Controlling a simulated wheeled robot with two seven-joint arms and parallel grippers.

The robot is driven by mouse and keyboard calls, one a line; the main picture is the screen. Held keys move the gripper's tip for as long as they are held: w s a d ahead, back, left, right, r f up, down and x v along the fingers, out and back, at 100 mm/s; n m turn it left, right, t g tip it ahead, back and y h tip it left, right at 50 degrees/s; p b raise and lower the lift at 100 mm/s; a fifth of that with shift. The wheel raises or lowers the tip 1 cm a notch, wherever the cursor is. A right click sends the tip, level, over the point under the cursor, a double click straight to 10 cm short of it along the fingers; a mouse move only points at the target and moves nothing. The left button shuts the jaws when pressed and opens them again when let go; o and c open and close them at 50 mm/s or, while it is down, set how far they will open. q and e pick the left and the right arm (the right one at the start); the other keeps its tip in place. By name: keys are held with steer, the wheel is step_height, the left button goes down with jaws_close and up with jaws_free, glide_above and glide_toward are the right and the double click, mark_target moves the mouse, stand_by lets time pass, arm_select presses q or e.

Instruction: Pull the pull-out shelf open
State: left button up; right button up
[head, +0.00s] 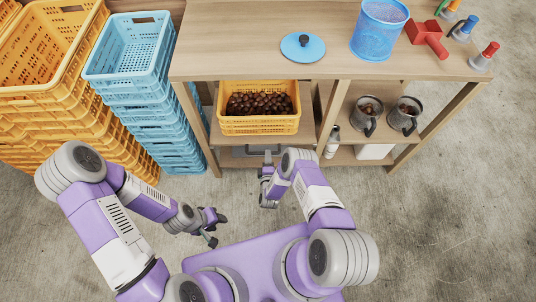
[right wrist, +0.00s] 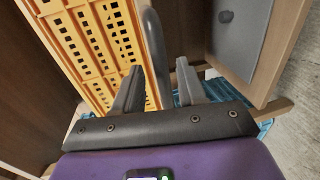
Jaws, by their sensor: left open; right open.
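The pull-out shelf (head: 225,139) is a wooden board under the workbench, bearing an orange crate (head: 230,128) of dark chestnuts. Its grey bar handle (head: 262,151) is on the front; in the right wrist view the handle (right wrist: 154,45) runs between my fingers. My right gripper (head: 267,174) is open just in front of the handle. In the right wrist view its fingers (right wrist: 160,80) stand on either side of the bar, with gaps visible. Whether either finger touches it is hard to tell. My left gripper (head: 216,228) is open and empty over the floor, left of the right arm.
Stacked blue crates (head: 127,75) and orange crates (head: 50,95) stand left of the bench. On the bench top (head: 235,30) are a blue lid (head: 290,50), a blue bin (head: 375,40) and a red tool (head: 427,38). Two grey pots (head: 403,118) sit on the right shelf. The floor at right is clear.

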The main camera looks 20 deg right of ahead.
steer(key=shift+b+x, duration=0.55)
steer(key=shift+x, duration=1.2)
jaws_close()
